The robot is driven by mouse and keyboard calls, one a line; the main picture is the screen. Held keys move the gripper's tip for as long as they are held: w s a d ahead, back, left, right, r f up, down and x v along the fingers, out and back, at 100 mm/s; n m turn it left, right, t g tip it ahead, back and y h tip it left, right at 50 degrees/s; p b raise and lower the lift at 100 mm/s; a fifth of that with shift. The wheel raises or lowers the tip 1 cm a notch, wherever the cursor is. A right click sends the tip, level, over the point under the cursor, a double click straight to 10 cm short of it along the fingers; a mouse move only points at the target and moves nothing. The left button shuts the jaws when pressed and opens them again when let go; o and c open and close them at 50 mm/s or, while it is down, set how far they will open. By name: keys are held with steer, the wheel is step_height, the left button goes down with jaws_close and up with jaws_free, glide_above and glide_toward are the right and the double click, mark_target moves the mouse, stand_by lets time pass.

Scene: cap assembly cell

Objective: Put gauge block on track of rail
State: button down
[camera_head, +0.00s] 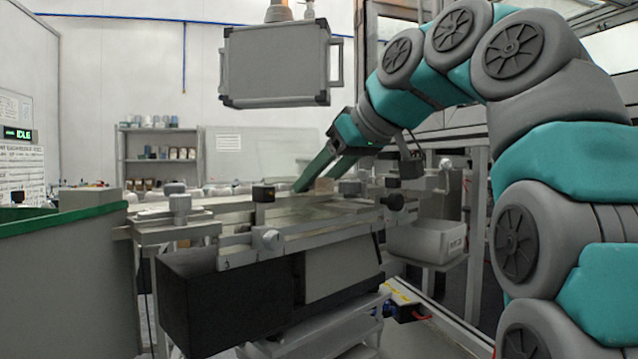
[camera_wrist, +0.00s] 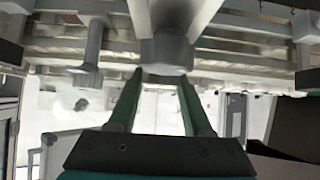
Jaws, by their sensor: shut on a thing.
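My gripper (camera_head: 313,184) reaches down from the right over the far side of the workbench, with its two green fingers apart and shut on a small block. I take this block for the gauge block (camera_head: 324,185); it looks tan-grey in the head view, and the fingers partly hide it. In the wrist view, a grey block shape (camera_wrist: 167,55) shows between the fingertips. Whether it touches anything below cannot be told. A long metal rail (camera_head: 310,237) runs along the front of the bench. Its track is hard to make out.
Clamp-like knobs (camera_head: 180,205) and a black block (camera_head: 263,193) stand on the bench. A panel box (camera_head: 275,65) hangs above. A green-edged cabinet (camera_head: 65,270) stands at left.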

mark_target(354, 182)
steer(key=shift+f, duration=0.15)
steer(key=shift+c, duration=1.6)
jaws_free()
steer(key=shift+r, duration=0.3)
steer(key=p+v, duration=0.1)
steer(key=v, duration=0.4)
steer(key=shift+w, duration=0.1)
steer(key=shift+s+d+f, duration=0.15)
steer(key=shift+s+d, duration=0.85)
steer(key=shift+s, duration=0.15)
steer(key=s+d, duration=0.6)
steer(key=shift+s+d, duration=0.15)
steer(key=shift+s, duration=0.1)
